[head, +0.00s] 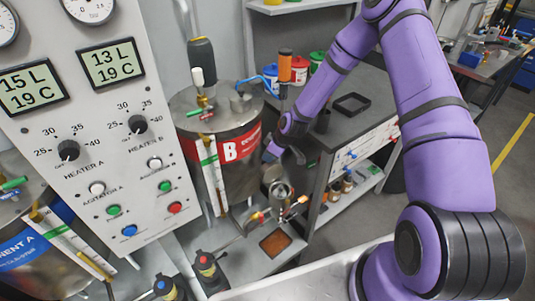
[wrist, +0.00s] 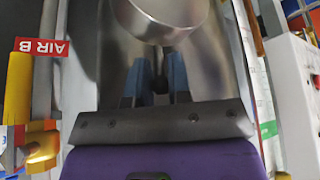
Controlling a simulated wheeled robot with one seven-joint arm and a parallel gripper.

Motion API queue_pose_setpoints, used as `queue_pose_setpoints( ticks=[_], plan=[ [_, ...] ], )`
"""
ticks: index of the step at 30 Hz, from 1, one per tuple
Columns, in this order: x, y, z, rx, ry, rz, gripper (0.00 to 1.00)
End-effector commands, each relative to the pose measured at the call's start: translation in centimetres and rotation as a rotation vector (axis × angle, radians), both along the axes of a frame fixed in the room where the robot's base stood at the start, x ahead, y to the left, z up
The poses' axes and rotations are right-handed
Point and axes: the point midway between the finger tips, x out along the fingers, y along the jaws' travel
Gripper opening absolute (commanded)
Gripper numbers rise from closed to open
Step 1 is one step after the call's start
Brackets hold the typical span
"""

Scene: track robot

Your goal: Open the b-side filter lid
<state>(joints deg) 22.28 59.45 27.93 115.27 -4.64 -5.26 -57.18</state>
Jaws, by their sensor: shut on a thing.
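The b-side filter (head: 282,192) is a small metal cup low in front of the steel tank with the red B label. My gripper (head: 270,157) is just above and behind it in the head view, small and partly hidden there. In the wrist view my gripper (wrist: 155,78) has two blue fingers close around a narrow dark piece (wrist: 159,84), which looks like a handle at the edge of a round metal part (wrist: 165,12). This round part looks like the filter lid; its top is cut off by the frame. I cannot tell how far it is tilted.
The B tank (head: 236,180) stands close to my gripper. Valves and pipes with orange-tipped fittings (head: 258,216) are below. A red AIR B tag (wrist: 43,46) and yellow fitting (wrist: 18,90) lie left in the wrist view. A grey bench (head: 350,125) stands right.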

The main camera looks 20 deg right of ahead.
Motion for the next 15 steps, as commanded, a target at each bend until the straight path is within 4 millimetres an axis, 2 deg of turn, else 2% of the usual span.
queue_pose_setpoints(
  ticks=[6, 15],
  plan=[
    [-1.16, -0.52, 0.14, 0.025, -0.078, -0.001, 0.0],
    [-1.19, -0.48, 0.24, 0.03, -0.091, -0.002, 0.0]
  ],
)
